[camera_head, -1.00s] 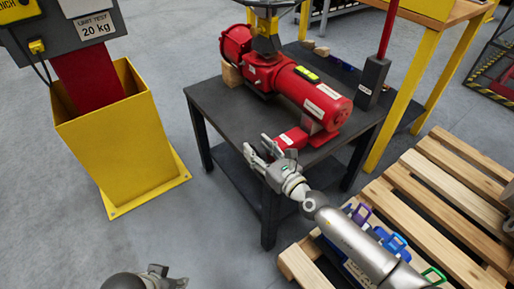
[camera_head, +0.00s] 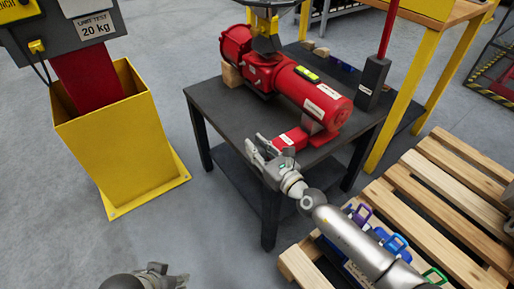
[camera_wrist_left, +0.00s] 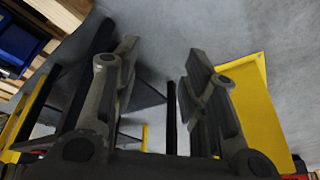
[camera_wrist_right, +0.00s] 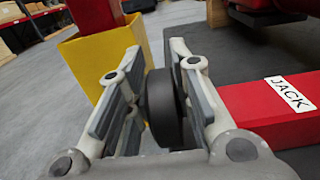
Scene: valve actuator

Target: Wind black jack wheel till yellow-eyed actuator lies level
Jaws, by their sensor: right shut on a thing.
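The red actuator (camera_head: 290,85) with a yellow level vial (camera_head: 306,73) lies on the dark table; its right end rests over the red jack (camera_head: 292,138), its left part on a wooden block. The jack also shows in the right wrist view (camera_wrist_right: 270,108) with a "JACK" label. The black jack wheel (camera_wrist_right: 165,108) sits between the fingers of my right gripper (camera_wrist_right: 155,95), which is shut on it at the table's front edge. It also shows in the head view (camera_head: 262,150). My left gripper (camera_wrist_left: 165,85) is open and empty, low at the bottom left of the head view (camera_head: 165,275).
A wooden pallet (camera_head: 440,190) with coloured padlock-like items (camera_head: 395,243) lies at the right. A dark post with a red handle (camera_head: 373,80) stands on the table (camera_head: 225,110).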

